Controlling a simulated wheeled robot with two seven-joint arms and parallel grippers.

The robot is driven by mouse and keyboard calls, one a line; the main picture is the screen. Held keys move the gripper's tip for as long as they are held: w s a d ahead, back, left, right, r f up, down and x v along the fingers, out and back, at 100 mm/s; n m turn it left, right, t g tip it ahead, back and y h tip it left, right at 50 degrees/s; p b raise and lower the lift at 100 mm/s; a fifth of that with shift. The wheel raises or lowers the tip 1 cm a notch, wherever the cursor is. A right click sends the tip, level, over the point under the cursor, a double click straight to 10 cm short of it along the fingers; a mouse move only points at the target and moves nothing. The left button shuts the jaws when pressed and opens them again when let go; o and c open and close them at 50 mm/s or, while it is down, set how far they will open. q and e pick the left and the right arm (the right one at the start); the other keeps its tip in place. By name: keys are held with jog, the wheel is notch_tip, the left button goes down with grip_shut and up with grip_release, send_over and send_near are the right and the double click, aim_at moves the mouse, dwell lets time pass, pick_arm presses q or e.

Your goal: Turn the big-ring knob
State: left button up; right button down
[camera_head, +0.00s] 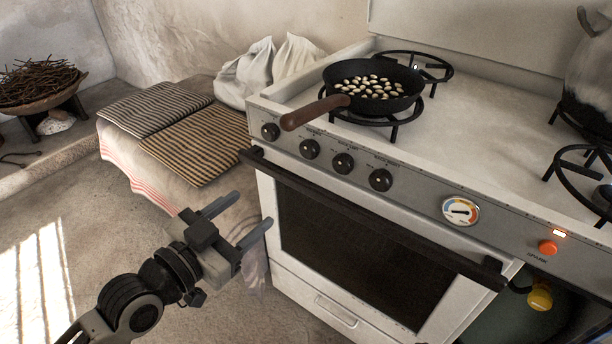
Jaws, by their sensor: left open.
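Several black round knobs sit in a row on the stove's front panel: a leftmost knob (270,131), a second knob (310,149), a third knob (343,163) and a rightmost knob (380,180). Small labels stand above them, too small to read, so I cannot tell which is the big-ring knob. My left gripper (252,210) is open and empty, in front of the stove's left corner, below and left of the knobs and touching none. Its two fingers point up and right. My right gripper is not in view.
A black pan (345,101) of pale pieces rests on the left burner, its brown handle (313,112) jutting over the leftmost knobs. A dark oven bar (370,216) runs below the panel. A dial (460,210) and orange button (547,247) lie right. A cushioned bench (115,160) stands left.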

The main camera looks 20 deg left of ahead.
aim_at(305, 152)
pick_arm(q)
jog(key=shift+m+t+h, duration=0.3)
jog(key=shift+m+t, duration=0.1)
jog(key=x, duration=1)
jog(key=r+x, duration=0.1)
jog(key=x, duration=0.4)
jog(key=shift+w+a+r+b, duration=0.15)
jog(key=shift+w+a+b, duration=0.1)
jog(key=shift+w+b, duration=0.2)
jog(key=shift+w+d, duration=0.15)
jog(key=shift+w, duration=0.15)
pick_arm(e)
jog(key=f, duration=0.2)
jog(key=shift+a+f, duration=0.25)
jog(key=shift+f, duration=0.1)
pick_arm(q)
jog(key=shift+c, duration=0.4)
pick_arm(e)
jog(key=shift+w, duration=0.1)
pick_arm(q)
jog(key=c, duration=0.9)
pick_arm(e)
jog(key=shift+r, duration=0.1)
